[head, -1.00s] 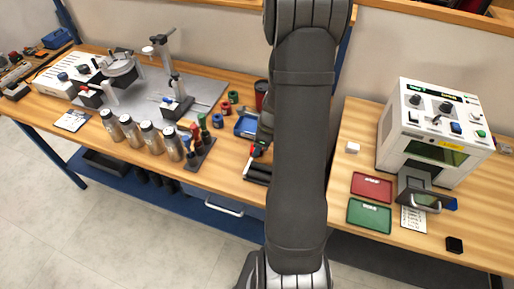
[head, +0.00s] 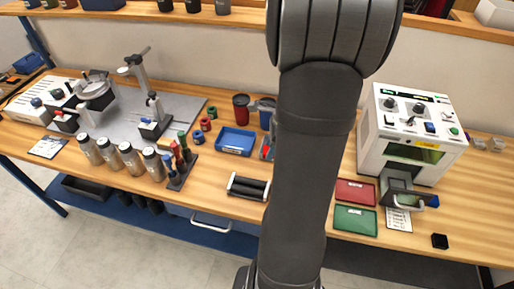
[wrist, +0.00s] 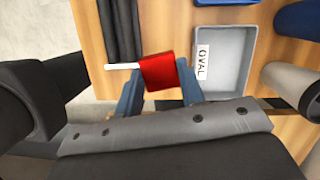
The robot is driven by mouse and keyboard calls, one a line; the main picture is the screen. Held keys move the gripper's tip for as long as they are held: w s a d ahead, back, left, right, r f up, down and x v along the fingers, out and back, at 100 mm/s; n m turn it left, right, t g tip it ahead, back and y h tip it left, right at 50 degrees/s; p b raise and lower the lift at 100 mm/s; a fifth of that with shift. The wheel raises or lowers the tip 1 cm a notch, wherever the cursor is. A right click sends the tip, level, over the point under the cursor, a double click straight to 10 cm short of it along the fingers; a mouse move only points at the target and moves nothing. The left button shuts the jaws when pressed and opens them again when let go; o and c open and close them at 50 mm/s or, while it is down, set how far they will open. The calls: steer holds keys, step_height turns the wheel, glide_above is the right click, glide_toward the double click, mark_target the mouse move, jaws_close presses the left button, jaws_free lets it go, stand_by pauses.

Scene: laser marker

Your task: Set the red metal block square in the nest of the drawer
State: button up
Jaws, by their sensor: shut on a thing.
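The red metal block (wrist: 159,71) sits between the two blue fingers of my gripper (wrist: 160,88) in the wrist view. My gripper is shut on it, above the wooden bench. In the head view my own arm hides the gripper and most of what is around it. The laser marker (head: 412,130) stands on the right part of the bench. Its grey drawer (head: 398,186) sticks out at the front, with a handle on it. The nest inside is too small to make out.
A red tray (head: 355,191) and a green tray (head: 355,219) lie left of the drawer. A black block (head: 440,241) lies near the front edge. A grey tray marked OVAL (wrist: 231,62) is right of my gripper. Black rollers (head: 248,187) lie left of my arm.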

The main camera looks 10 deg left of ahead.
steer(key=shift+d+r, duration=0.35)
steer(key=shift+d, duration=0.2)
steer(key=w+d+f+n+g+h, duration=0.2)
steer(key=w+d+n+h, duration=0.1)
steer(key=w+d+n, duration=0.6)
steer(key=w+n, duration=0.3)
steer(key=n, duration=0.3)
steer(key=shift+f+n+g, duration=0.3)
steer(key=shift+f+n, duration=0.05)
steer(key=shift+n, duration=0.05)
steer(key=shift+a, duration=0.1)
